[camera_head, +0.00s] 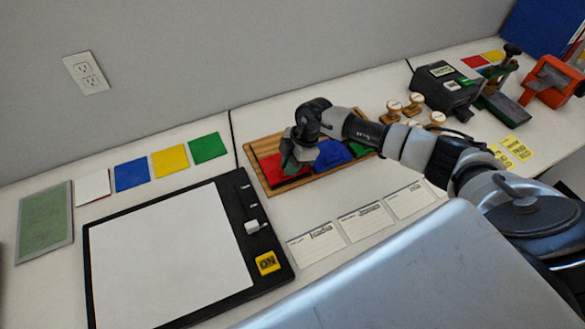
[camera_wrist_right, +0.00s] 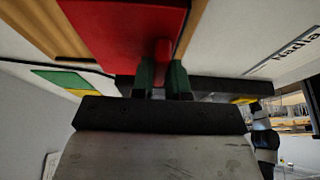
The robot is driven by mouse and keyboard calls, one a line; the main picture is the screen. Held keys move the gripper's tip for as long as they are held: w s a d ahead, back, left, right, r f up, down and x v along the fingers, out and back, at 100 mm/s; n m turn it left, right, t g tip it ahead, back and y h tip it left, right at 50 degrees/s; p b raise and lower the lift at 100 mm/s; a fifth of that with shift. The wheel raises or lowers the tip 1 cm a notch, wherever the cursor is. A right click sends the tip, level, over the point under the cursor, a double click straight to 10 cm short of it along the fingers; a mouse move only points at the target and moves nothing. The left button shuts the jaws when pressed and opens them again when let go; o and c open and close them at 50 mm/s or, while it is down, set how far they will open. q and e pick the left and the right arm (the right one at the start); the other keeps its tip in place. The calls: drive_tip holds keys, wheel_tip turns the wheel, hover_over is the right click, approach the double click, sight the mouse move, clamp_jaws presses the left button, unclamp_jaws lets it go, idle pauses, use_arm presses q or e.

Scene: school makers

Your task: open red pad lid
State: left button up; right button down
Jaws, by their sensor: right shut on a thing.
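The red pad (camera_head: 268,173) sits at the left end of a wooden tray (camera_head: 252,158). Its lid looks closed, though my gripper hides part of it. My right gripper (camera_head: 292,157) is over the red pad. In the right wrist view, the red pad lid (camera_wrist_right: 120,32) has a small red tab (camera_wrist_right: 162,48) at its edge, and the green fingertips of my right gripper (camera_wrist_right: 163,76) are shut on that tab. My left gripper is not in view.
A blue pad (camera_head: 332,154) and a green pad (camera_head: 361,149) share the tray. White name cards (camera_head: 317,243) lie in front. A black-framed board (camera_head: 170,255) with a yellow ON button (camera_head: 267,263) lies at left.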

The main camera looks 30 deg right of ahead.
sight(275, 155)
drive_tip(key=w+b, duration=0.1)
drive_tip(key=w, duration=0.2)
drive_tip(key=w+b, duration=0.2)
drive_tip(key=w, duration=0.2)
drive_tip(key=shift+w+d+f, duration=0.15)
drive_tip(key=shift+d, duration=0.05)
drive_tip(key=c, duration=1.1)
unclamp_jaws()
drive_tip(key=b+v, duration=0.1)
drive_tip(key=v, duration=1)
